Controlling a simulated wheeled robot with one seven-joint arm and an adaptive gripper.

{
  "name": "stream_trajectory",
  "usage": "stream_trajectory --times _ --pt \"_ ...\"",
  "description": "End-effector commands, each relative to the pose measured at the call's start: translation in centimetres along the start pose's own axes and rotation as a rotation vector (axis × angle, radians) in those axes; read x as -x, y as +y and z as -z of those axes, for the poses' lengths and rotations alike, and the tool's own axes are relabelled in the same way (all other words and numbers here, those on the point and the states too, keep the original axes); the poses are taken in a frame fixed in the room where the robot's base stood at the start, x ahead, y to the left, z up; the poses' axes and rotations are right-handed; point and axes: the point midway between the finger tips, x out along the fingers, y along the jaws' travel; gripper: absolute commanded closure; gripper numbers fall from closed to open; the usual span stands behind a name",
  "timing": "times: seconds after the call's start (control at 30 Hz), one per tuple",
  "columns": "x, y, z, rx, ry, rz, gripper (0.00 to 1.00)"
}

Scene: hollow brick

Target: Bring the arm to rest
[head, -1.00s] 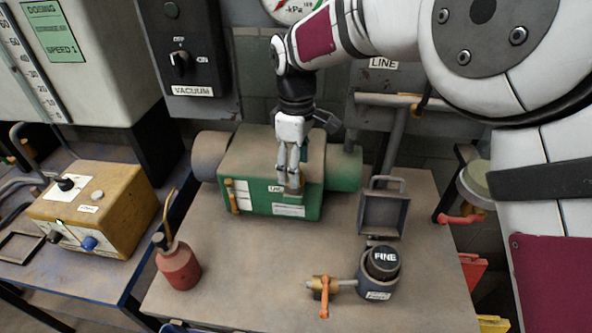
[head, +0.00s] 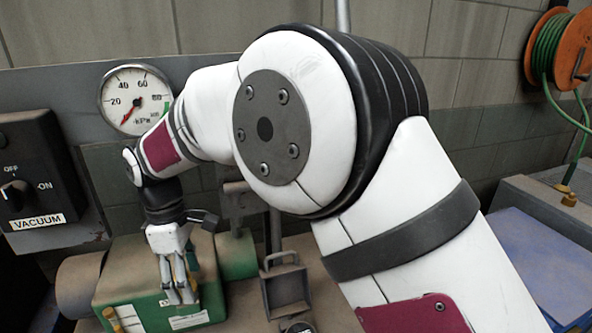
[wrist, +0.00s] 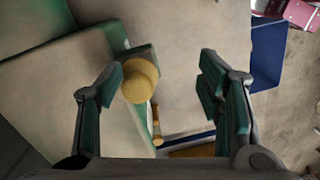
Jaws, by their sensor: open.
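My arm (head: 400,210) reaches across the head view from the lower right, bent high at a large white joint. Its forearm slopes down to the left. My gripper (head: 178,297) hangs fingers down at the green machine (head: 140,300), overlapping its front in the picture. In the wrist view the two fingers (wrist: 160,88) are spread apart. A round yellow knob (wrist: 140,82) shows between them, close to the left finger. I cannot tell whether anything touches. The gripper holds nothing that I can see.
A pressure gauge (head: 135,100) and a vacuum switch box (head: 38,180) are on the wall behind the arm. A square grey frame (head: 284,284) stands right of the green machine. At right are a hose reel (head: 562,48) and a blue surface (head: 545,260).

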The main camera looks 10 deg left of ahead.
Motion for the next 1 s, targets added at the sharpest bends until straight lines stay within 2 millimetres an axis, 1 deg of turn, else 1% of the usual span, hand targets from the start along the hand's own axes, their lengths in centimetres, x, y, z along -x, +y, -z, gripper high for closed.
stream_trajectory --times 0.03,0.17,0.43,0.53,0.6,0.67,0.77,0.87,0.9,0.97,1.0 --pt "5.4 1.7 1.5 -0.009 0.075 -0.087 0.39" --pt "6.4 0.7 1.7 -0.008 0.074 -0.087 0.39" --pt "9.5 -2.7 2.7 0.003 0.075 -0.087 0.39" --pt "10.7 -3.6 2.6 -0.002 0.076 -0.09 0.39" --pt "11.6 -2.7 0.4 -0.056 0.084 -0.105 0.39" --pt "12.3 -2.4 -1.4 -0.102 0.087 -0.112 0.39" --pt "13.7 -2.0 -4.8 -0.188 0.096 -0.128 0.39" --pt "15.8 -2.2 -8.9 -0.298 0.112 -0.153 0.39" --pt "16.7 -2.4 -10.7 -0.347 0.12 -0.165 0.39" --pt "17.9 -2.9 -13.7 -0.43 0.132 -0.183 0.39" --pt "18.7 -3.3 -15.8 -0.487 0.14 -0.195 0.39"
